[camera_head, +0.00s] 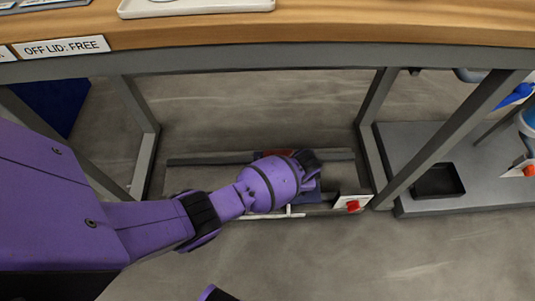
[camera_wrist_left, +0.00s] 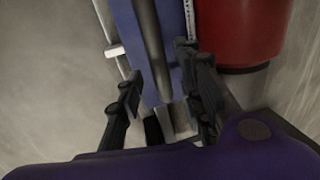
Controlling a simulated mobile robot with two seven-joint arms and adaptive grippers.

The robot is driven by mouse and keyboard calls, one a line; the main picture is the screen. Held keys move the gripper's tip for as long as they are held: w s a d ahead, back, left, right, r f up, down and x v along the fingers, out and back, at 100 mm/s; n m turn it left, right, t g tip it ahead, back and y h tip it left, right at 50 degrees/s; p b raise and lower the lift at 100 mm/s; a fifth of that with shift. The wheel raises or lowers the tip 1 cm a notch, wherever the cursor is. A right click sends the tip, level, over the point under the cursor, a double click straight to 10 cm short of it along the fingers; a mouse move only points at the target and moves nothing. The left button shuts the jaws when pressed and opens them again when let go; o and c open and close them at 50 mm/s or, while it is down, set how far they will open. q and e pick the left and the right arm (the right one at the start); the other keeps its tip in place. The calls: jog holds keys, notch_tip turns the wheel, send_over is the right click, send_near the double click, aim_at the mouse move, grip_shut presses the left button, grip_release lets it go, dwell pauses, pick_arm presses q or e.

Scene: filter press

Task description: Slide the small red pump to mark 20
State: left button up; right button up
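The red pump shows in the left wrist view as a red cylinder (camera_wrist_left: 240,28) at the upper right. In the head view only a reddish strip of it (camera_head: 278,153) shows behind my left wrist. A blue base (camera_head: 308,196) sits on the low rail frame; it also shows in the left wrist view (camera_wrist_left: 128,32). My left gripper (camera_wrist_left: 168,78) is open, its two dark fingers apart on either side of a grey bar (camera_wrist_left: 152,50). I cannot tell whether they touch it. A narrow scale (camera_wrist_left: 190,22) lies beside the red cylinder; its numbers are unreadable.
The rail frame (camera_head: 212,158) lies low under the wooden table (camera_head: 330,28), between grey legs. A white block with a red knob (camera_head: 352,204) is at its right end. A grey platform (camera_head: 420,148) with a black tray (camera_head: 438,182) stands right. The front floor is clear.

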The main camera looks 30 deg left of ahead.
pick_arm(q)
jog(key=shift+w+a+r, duration=0.1)
jog(key=shift+r, duration=0.1)
jog(key=shift+r, duration=0.25)
notch_tip(320, 180, up, 11)
jog(key=s+d, duration=0.1)
jog(key=s, duration=0.1)
jog(key=shift+d, duration=0.1)
jog(key=shift+s+f, duration=0.1)
jog(key=shift+s, duration=0.05)
dwell(0.4)
